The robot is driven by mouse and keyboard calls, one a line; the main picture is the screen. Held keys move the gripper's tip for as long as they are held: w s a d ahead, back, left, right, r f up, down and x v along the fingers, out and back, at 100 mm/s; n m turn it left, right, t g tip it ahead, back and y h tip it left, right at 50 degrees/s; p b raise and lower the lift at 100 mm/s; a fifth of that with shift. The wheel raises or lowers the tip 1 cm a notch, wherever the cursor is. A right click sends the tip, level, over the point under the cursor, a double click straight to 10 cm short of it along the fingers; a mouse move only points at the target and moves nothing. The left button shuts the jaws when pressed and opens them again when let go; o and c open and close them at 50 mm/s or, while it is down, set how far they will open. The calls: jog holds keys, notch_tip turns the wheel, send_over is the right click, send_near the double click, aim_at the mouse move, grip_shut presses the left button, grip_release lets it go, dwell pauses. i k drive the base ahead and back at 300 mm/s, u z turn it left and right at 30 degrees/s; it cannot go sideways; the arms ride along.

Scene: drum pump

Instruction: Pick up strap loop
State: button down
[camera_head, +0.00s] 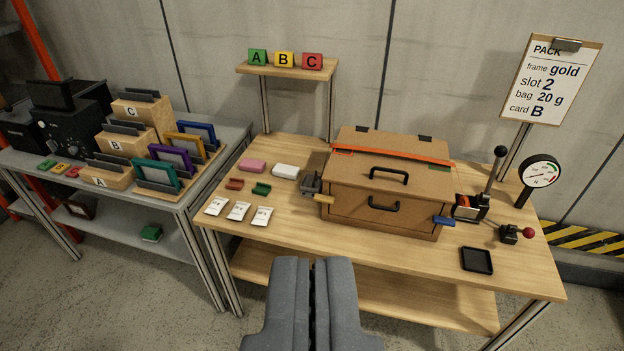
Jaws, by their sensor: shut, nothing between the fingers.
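An orange-red strap loop (392,155) lies as a narrow band across the lid of the brown box (352,207) on the wooden table. The band reaches past the lid at the right; whether it closes underneath is hidden. My gripper (312,262) is at the bottom middle of the view, in front of the table and apart from the strap and box. Its two grey fingers are together with nothing held. The box has a black handle (389,175) on its lid and another handle (383,205) on its front.
A lever device (486,201), gauge (540,173) and black tray (477,260) stand right of the box. White bags (238,211) and small colored blocks lie left. A sign (551,80) rises behind. Another table with frames (164,174) is at left.

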aim_at(313, 182)
jog(key=u, duration=0.85)
jog(key=k, duration=1.2)
jog(key=u, duration=0.85)
jog(key=i, duration=1.35)
jog(key=z, duration=0.85)
jog(key=i, duration=1.55)
jog(key=z, duration=1)
jog(key=i, duration=0.9)
jog(key=z, duration=0.15)
jog(key=k, duration=0.25)
jog(key=z, duration=0.15)
